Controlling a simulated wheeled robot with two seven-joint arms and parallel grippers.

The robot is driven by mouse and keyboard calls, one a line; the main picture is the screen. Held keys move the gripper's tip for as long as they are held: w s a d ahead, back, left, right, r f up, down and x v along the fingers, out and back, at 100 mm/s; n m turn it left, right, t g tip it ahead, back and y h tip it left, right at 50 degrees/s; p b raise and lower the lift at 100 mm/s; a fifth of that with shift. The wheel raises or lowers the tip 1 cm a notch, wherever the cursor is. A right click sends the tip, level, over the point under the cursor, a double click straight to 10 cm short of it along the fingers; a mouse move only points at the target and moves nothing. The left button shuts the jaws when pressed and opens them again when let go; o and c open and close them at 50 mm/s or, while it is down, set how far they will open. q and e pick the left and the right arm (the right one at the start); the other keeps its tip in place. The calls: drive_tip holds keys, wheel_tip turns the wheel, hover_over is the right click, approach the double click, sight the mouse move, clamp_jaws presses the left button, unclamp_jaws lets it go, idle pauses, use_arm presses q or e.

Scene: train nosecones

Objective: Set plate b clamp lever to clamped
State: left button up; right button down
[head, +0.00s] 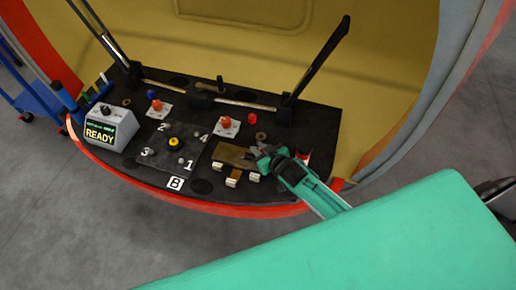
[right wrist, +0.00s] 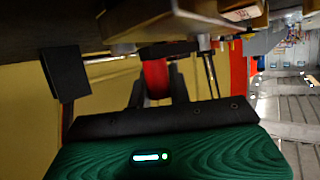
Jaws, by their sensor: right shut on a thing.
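A dark plate with numbers 1 to 4 and a yellow-topped knob (head: 174,142) lies on the black deck, above a white B label (head: 175,183). My right gripper (head: 260,158) is low over the deck, at the right edge of a brown bracket (head: 232,153). In the right wrist view its fingers (right wrist: 157,88) are shut on a red handle (right wrist: 155,75). Whether this is the plate b clamp lever I cannot tell, and its set position is unclear. In the head view the gripper hides what it holds. My left gripper is not in view.
A READY display box (head: 104,128) stands at the deck's left. Pale blocks (head: 232,181) sit by the bracket. A red rim (head: 200,203) edges the deck.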

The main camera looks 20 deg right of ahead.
drive_tip(key=c, duration=1.3)
unclamp_jaws()
wheel_tip(320, 180, up, 20)
